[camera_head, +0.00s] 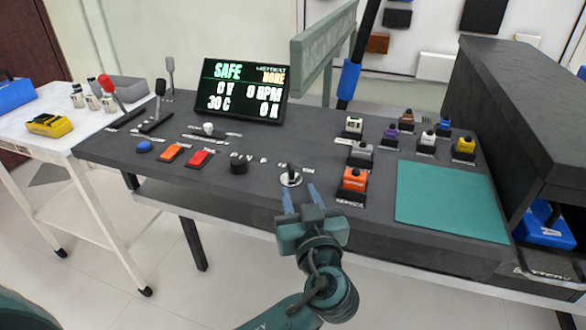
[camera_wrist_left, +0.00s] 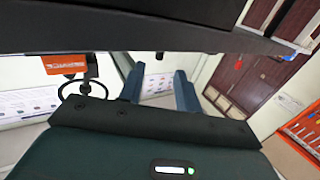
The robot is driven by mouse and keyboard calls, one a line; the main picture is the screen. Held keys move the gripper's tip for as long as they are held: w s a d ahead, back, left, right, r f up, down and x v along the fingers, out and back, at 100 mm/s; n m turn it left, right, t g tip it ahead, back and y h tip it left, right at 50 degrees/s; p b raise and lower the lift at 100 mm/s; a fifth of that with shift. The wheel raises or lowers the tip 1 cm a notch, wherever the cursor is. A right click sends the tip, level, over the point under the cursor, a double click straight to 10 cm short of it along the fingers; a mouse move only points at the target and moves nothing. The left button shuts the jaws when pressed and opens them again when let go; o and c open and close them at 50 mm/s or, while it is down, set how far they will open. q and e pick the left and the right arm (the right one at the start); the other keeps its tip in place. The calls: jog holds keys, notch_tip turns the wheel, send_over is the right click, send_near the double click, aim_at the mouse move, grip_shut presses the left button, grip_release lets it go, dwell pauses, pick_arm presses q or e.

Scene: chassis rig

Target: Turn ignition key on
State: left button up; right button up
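The ignition key (camera_head: 291,177) is a small dark key standing in a round silver switch near the front of the dark console, with an ON label to its right. My left gripper (camera_head: 301,193) is just in front of the switch, its two blue fingers apart with nothing visible between them. I cannot tell whether a finger touches the switch. The left wrist view also shows the spread fingers of my left gripper (camera_wrist_left: 160,88); I cannot make out the key there. My right gripper is not in view.
The console display (camera_head: 241,90) reads SAFE, 0 V, 0 RPM. A black knob (camera_head: 238,164) and red button (camera_head: 199,158) sit left of the key. An orange connector (camera_head: 353,182) stands close to its right. A green mat (camera_head: 450,201) lies further right, bare.

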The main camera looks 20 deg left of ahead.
aim_at(292, 174)
pick_arm(q)
jog(key=x, duration=0.8)
jog(key=shift+w+a, duration=0.15)
jog(key=shift+w, duration=0.15)
grip_shut()
